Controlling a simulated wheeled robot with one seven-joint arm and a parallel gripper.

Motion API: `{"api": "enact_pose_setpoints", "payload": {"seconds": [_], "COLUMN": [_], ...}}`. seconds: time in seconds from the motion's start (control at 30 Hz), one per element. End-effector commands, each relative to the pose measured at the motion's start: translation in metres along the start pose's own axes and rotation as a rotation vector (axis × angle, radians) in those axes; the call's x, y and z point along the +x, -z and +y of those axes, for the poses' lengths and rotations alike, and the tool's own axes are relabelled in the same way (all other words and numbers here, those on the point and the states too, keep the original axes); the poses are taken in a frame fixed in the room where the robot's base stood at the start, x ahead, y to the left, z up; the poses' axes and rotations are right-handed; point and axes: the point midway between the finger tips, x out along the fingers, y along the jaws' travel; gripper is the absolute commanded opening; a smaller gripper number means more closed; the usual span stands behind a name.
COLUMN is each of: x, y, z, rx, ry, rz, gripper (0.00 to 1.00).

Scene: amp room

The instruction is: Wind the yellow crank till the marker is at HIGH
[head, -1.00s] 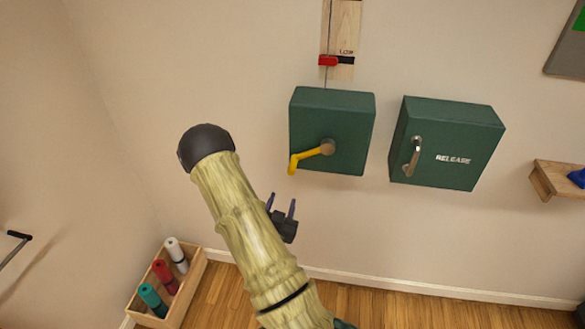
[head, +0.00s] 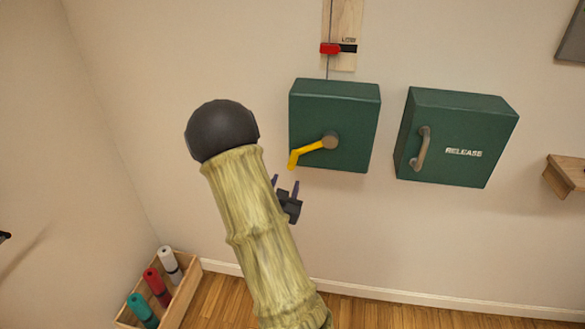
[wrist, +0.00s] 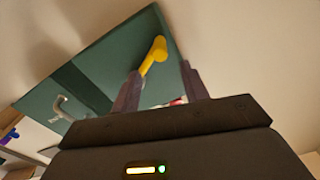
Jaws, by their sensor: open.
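The yellow crank (head: 312,152) sticks out from the front of a green box (head: 345,112) on the wall, its handle bent toward the lower left. In the wrist view the crank (wrist: 154,54) shows ahead, between and beyond the fingertips. The red marker (head: 330,48) sits on a wooden strip (head: 345,18) above the box, beside a small label, too small to read now. My gripper (head: 285,186) is open and empty, just below the crank and apart from it. Its two dark fingers also show in the wrist view (wrist: 160,88).
A second green box (head: 457,140) marked RELEASE, with a metal handle (head: 421,148), is on the wall to the right. A wooden shelf (head: 566,172) is at the far right. A crate (head: 187,285) of rolled mats stands on the floor at lower left.

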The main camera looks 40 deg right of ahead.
Motion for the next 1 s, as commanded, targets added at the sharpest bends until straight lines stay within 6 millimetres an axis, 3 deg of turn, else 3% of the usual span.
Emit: {"api": "enact_pose_setpoints", "payload": {"seconds": [0.63,0.8,1.0], "x": [0.103,0.116,0.117], "y": [0.003,0.001,0.0], "z": [0.002,0.002,-0.001], "rx": [0.0,0.0,0.0], "ry": [-0.003,-0.004,0.001], "rz": [0.003,0.001,0.0], "gripper": [0.45,0.45,0.45]}}
